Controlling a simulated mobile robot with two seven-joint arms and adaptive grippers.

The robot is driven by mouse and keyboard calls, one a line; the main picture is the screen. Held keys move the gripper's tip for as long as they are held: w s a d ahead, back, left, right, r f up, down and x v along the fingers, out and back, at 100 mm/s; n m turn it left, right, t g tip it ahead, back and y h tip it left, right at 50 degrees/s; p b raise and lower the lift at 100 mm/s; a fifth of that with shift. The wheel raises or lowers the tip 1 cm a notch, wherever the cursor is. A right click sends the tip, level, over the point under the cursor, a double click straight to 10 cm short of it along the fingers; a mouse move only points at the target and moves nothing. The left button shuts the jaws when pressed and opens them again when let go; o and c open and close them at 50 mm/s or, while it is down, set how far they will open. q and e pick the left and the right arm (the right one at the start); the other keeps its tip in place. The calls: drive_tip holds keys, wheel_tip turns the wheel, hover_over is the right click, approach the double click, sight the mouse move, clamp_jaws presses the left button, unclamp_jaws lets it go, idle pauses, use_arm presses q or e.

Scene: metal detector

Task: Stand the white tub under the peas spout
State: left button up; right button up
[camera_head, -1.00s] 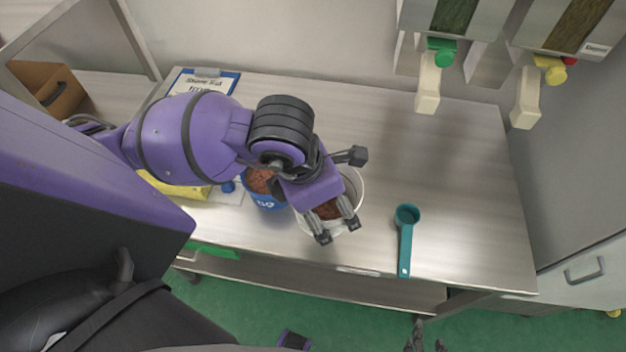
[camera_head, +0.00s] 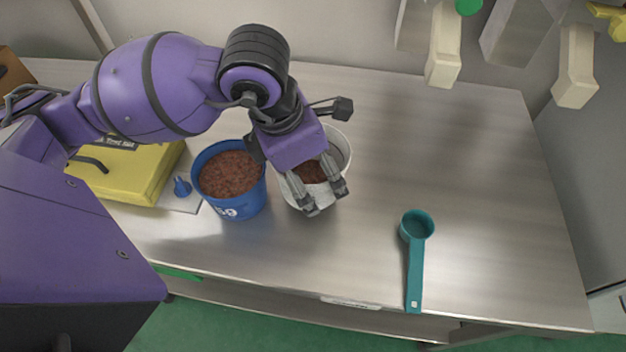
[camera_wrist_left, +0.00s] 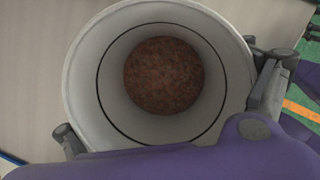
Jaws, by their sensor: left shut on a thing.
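The white tub (camera_head: 341,146) with brown granular contents is at the middle of the counter, right of the blue tub. My left gripper (camera_head: 322,172) is shut on it, its fingers around the tub's sides. The left wrist view looks down into the white tub (camera_wrist_left: 86,62), its brown contents low inside. I cannot tell whether its base touches the counter. Two cream spouts hang at the upper right: one (camera_head: 443,58) by a green knob (camera_head: 468,6), one (camera_head: 575,68) by a yellow knob (camera_head: 612,18). No peas label is readable. My right gripper is out of view.
A blue tub (camera_head: 243,203) of brown granules stands close left of the white tub. A teal scoop (camera_head: 415,262) lies at the front right of the counter. A yellow object (camera_head: 135,178) and small blue item (camera_head: 181,187) are at left. Counter below the spouts is clear.

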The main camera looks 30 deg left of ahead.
sight(311, 179)
use_arm(q)
drive_tip(key=shift+w+a+f, duration=0.15)
drive_tip(key=shift+w+f, duration=0.25)
drive_tip(key=shift+f, duration=1.65)
drive_tip(key=shift+f+b, duration=0.25)
drive_tip(key=shift+b, duration=0.1)
drive_tip(key=o, duration=1.1)
drive_tip(key=shift+r, duration=0.1)
